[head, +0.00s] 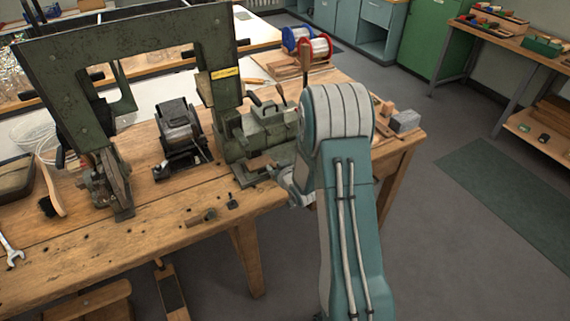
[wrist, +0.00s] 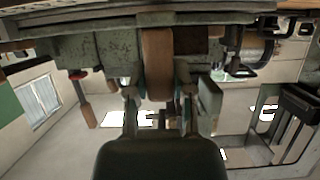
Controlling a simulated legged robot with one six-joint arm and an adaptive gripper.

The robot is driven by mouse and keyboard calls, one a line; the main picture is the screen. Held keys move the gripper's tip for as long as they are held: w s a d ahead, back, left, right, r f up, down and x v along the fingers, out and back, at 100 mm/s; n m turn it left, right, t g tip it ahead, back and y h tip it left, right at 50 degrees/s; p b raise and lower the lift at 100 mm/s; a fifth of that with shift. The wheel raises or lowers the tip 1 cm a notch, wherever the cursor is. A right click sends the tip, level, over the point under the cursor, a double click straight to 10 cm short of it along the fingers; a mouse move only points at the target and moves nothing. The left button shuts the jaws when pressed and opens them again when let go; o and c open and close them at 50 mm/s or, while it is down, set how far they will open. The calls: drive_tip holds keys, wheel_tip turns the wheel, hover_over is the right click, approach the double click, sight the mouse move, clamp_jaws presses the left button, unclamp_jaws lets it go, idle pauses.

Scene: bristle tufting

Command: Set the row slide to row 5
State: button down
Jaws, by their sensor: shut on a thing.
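A worn green tufting machine (head: 130,45) with a large frame stands on the wooden bench. Its lower green slide assembly (head: 262,130) sits at the right foot of the frame, with a brown wooden piece (head: 260,162) on its front. My gripper (head: 287,184) is at the front right of this assembly, partly hidden by my own arm. In the wrist view my gripper (wrist: 159,93) has its fingers on either side of a brown wooden piece (wrist: 157,62) under the green assembly (wrist: 110,50). Row marks cannot be read, so the slide's row cannot be told.
A black device (head: 180,130) stands left of the slide assembly. Red and blue wire spools (head: 310,45) and a grey block (head: 405,120) are at the bench's right part. A brush (head: 48,195) and a wrench (head: 10,250) lie at the left.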

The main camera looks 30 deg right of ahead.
drive_tip(key=a, duration=0.8)
drive_tip(key=shift+s+a, duration=0.15)
drive_tip(key=shift+a, duration=0.15)
drive_tip(key=shift+d, duration=0.1)
drive_tip(key=c, duration=0.6)
unclamp_jaws()
drive_tip(key=shift+o, duration=0.6)
drive_tip(key=shift+a, duration=0.3)
drive_tip(key=shift+s+d+r, duration=0.15)
drive_tip(key=shift+s+d, duration=0.05)
drive_tip(key=shift+s, duration=0.15)
drive_tip(key=v, duration=1.1)
